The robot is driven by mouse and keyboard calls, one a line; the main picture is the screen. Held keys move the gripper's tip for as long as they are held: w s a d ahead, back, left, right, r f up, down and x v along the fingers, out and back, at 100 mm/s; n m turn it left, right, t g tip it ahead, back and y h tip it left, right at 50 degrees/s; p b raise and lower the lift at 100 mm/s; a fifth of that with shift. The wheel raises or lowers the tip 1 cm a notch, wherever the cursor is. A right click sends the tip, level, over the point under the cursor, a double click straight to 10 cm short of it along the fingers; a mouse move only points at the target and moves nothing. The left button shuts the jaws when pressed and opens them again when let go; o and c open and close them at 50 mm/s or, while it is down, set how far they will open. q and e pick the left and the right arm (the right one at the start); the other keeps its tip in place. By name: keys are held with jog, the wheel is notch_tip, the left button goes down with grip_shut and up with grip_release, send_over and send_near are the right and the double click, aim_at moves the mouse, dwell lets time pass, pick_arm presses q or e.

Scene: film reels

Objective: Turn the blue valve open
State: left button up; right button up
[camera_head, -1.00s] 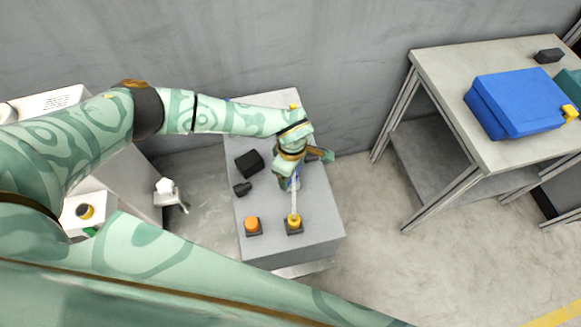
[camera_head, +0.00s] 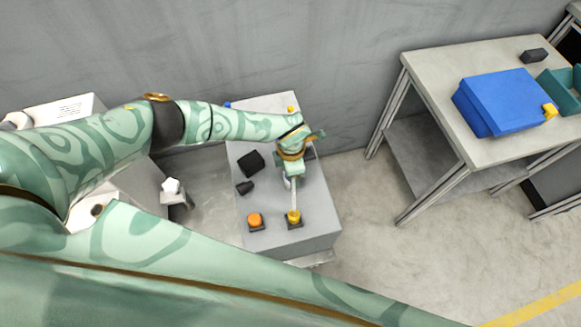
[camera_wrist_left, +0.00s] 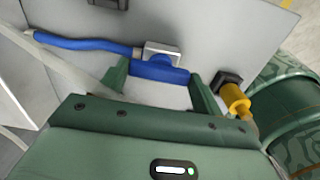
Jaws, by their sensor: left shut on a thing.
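The blue valve handle (camera_wrist_left: 160,72) is a short blue bar beside a silver block in the left wrist view. It lies between the two fingers of my left gripper (camera_wrist_left: 162,85), which is shut on it. A blue length (camera_wrist_left: 75,42) runs from the silver block toward the upper left. In the head view my left gripper (camera_head: 291,174) is low over the grey box (camera_head: 318,215), and its wrist hides most of the valve. My right gripper is not in view.
On the box, a yellow knob (camera_head: 293,217) and an orange knob (camera_head: 254,219) stand near the front edge. Black blocks (camera_head: 250,162) lie left of my gripper. A table (camera_head: 440,75) with a blue case (camera_head: 505,102) stands at the right, with bare floor between.

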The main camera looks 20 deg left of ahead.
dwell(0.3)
pick_arm(q)
jog(key=o, duration=1)
notch_tip(320, 180, up, 16)
jog(key=p, duration=0.6)
jog(key=shift+r, duration=0.2)
jog(key=shift+d, duration=0.1)
